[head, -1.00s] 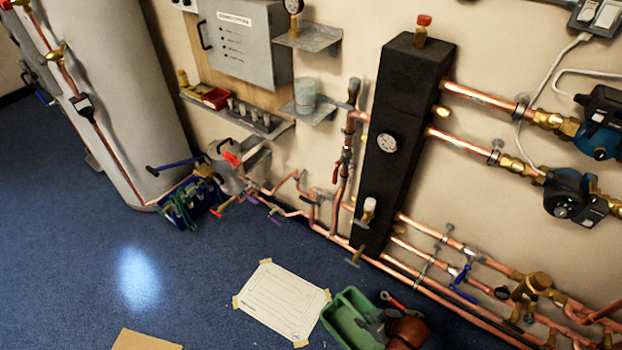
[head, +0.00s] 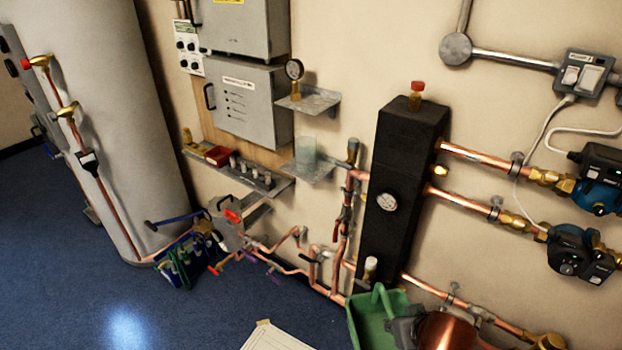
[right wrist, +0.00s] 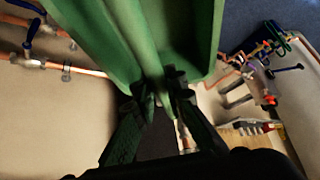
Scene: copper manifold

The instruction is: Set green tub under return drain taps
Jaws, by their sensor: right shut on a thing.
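The green tub (head: 368,322) is at the lower middle of the head view, in front of the foot of the black block and its pipes, tilted. My right gripper (head: 402,328) is shut on the tub. In the right wrist view the fingers (right wrist: 165,95) pinch the edge of the green tub (right wrist: 150,35), which fills the upper middle. Several small taps with orange and purple handles (head: 245,258) sit on the low copper pipes, left of the tub; I cannot tell which are the return drain taps. My left gripper is not in view.
The black block (head: 405,160) stands against the wall, with pumps (head: 580,250) at right. A taped white sheet (head: 272,338) lies on the floor. A case of tools (head: 178,268) stands beside the white cylinder (head: 110,110). The blue floor at lower left is clear.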

